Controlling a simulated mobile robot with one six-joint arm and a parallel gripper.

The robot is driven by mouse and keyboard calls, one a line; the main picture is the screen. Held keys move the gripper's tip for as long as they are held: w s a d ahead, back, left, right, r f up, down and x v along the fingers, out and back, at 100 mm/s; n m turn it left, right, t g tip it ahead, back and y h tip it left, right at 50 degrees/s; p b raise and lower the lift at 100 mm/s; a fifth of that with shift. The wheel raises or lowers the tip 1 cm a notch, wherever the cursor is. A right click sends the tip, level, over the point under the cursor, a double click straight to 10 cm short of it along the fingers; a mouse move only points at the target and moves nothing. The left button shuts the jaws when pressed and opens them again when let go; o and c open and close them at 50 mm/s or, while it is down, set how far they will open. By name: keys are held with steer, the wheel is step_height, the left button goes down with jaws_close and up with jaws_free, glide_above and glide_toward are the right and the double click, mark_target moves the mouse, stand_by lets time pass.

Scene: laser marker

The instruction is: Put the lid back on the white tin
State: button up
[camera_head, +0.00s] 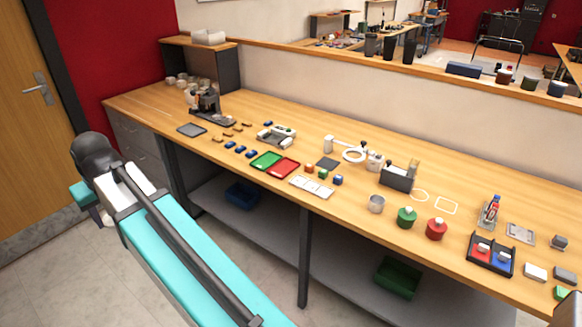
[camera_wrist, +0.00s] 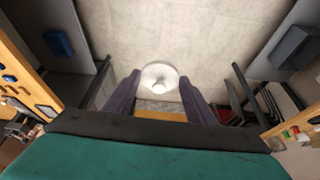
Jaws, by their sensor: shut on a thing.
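The white tin (camera_head: 377,204) stands upright on the bench, left of the green and red tins, and its top looks open. A round white lid with a small knob (camera_wrist: 159,76) is between the two fingers of my gripper (camera_wrist: 160,92) in the wrist view. The fingers are closed on its sides, and floor shows beyond it. In the head view my arm reaches out to the left over the floor, off the bench; the fingers and the lid cannot be made out there.
The green tin (camera_head: 406,217) and red tin (camera_head: 436,229) wear knobbed lids close to the white tin. A dark box (camera_head: 397,179) stands behind it. The wooden bench (camera_head: 340,219) has a bare strip at its front edge. A lower shelf holds a green bin (camera_head: 398,278).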

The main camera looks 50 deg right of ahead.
steer(key=shift+d, duration=0.25)
steer(key=shift+d, duration=0.3)
steer(key=s+d+f+m+g+h+p, duration=0.1)
steer(key=s+d+m+p, duration=0.3)
steer(key=d, duration=0.9)
steer(key=s+d+f+m+g+h+b, duration=0.15)
steer(key=d+m, duration=0.35)
steer(key=d, duration=0.9)
steer(key=s+d+m+h+p, duration=0.2)
steer(key=s+d+m, duration=0.25)
steer(key=d, duration=0.85)
steer(key=s+d+f+m+g+p, duration=0.1)
steer(key=s+d+m, duration=0.5)
steer(key=s+d, duration=0.7)
steer(key=s+d+f+m+g+p, duration=0.2)
steer(key=s+d+m, duration=0.5)
steer(key=s+d, duration=0.6)
steer(key=s+g+y+p, duration=0.1)
steer(key=s, duration=0.5)
steer(key=shift+d+g, duration=0.25)
steer(key=shift+g, duration=0.1)
steer(key=shift+f, duration=0.15)
steer(key=shift+w+f+b, duration=0.1)
steer(key=shift+f+b, duration=1.45)
steer(key=shift+f, duration=1.5)
